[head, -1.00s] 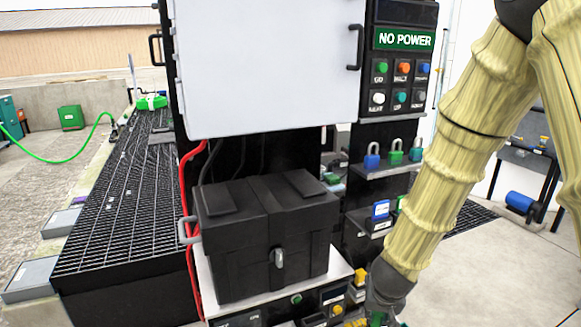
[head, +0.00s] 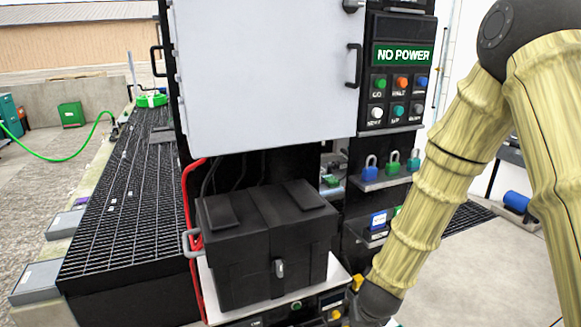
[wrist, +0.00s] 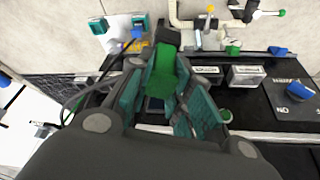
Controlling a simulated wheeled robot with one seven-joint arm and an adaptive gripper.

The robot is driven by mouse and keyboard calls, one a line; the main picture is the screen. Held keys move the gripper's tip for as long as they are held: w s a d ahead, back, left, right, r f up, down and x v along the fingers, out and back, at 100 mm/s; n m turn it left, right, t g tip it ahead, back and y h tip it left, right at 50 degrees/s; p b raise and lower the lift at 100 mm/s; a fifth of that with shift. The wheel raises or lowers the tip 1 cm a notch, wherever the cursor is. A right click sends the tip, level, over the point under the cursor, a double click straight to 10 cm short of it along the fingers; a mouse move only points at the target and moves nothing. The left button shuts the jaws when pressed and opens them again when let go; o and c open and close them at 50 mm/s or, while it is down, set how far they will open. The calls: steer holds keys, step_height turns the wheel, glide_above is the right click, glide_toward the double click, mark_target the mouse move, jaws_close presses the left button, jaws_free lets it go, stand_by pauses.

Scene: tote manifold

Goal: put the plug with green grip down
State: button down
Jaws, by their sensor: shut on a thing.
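The plug with the green grip (wrist: 165,72) shows in the wrist view between the teal-padded fingers of my gripper (wrist: 168,92). My gripper is shut on it. In the head view, my dark wrist is at the bottom edge, right of the black box, and the fingers and plug are cut off or hidden there.
A black latched box (head: 265,250) stands on a white-topped bench left of my arm. A white cabinet (head: 265,70) hangs above it, beside a NO POWER panel (head: 402,55). Padlocks (head: 392,162) sit on a shelf. A small blue object (wrist: 299,90) lies on a black surface.

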step_height(320, 180, down, 7)
steer(key=s, duration=0.2)
steer(key=shift+a, duration=0.15)
